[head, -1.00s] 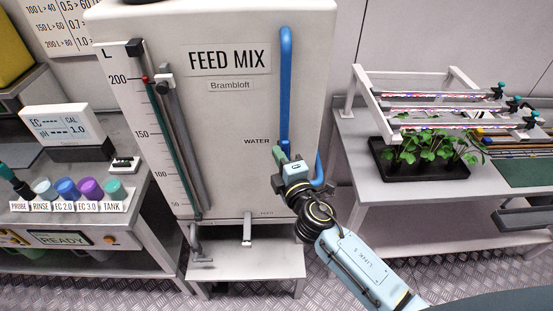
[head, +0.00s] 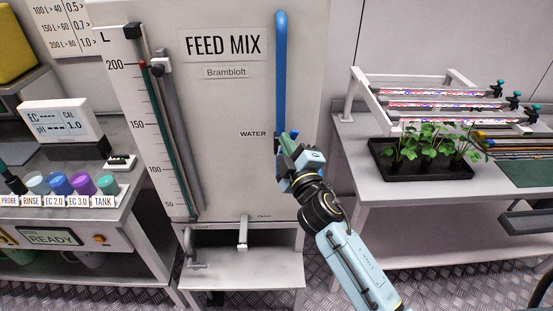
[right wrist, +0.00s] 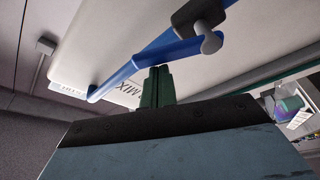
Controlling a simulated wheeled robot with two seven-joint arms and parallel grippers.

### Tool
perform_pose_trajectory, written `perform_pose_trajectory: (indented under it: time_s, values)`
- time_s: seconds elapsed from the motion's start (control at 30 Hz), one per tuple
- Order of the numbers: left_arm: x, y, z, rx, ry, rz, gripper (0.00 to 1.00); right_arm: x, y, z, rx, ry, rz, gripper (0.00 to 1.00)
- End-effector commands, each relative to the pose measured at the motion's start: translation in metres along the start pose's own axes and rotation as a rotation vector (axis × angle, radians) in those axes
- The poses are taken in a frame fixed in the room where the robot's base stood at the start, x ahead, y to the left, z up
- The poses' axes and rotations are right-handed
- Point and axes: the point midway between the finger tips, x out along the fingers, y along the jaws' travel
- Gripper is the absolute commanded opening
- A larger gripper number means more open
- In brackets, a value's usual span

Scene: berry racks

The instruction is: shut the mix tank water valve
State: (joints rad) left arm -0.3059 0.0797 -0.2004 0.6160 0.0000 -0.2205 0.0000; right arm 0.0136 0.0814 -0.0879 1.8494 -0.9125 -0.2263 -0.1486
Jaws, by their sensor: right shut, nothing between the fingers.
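The mix tank (head: 240,105) is the large pale tank marked FEED MIX. Its blue water pipe (head: 281,70) runs down the front, right of the WATER label. In the right wrist view the blue pipe (right wrist: 115,83) leads to a grey valve body (right wrist: 200,14) with a blue lever (right wrist: 175,51) and a grey hub. My right gripper (head: 286,140) is at the pipe beside the WATER label and hides most of the valve. Its green fingers (right wrist: 157,84) are shut and empty, close to the lever's free end. I cannot tell whether they touch it. My left gripper is not in view.
A level gauge (head: 155,120) and small taps (head: 243,232) are on the tank. A probe bench (head: 125,225) with several coloured cups stands left. A table (head: 385,195) with a black plant tray (head: 400,180) and lamp rack (head: 350,95) stands right.

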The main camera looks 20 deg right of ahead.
Motion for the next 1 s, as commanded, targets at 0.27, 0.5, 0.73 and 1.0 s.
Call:
perform_pose_trajectory:
  time_s: [0.27, 0.5, 0.73, 1.0]
  values:
    - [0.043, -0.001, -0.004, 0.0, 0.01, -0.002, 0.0, -0.006, -0.002, 0.017, 0.255, -0.003, 0.089, 0.0]
    - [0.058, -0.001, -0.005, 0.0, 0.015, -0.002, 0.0, -0.01, -0.001, 0.029, 0.44, -0.002, 0.154, 0.0]
    - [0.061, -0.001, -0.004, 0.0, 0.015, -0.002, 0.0, -0.014, -0.003, 0.04, 0.433, -0.002, 0.15, 0.0]
    - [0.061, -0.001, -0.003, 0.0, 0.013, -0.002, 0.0, -0.016, -0.006, 0.045, 0.431, -0.002, 0.15, 0.0]
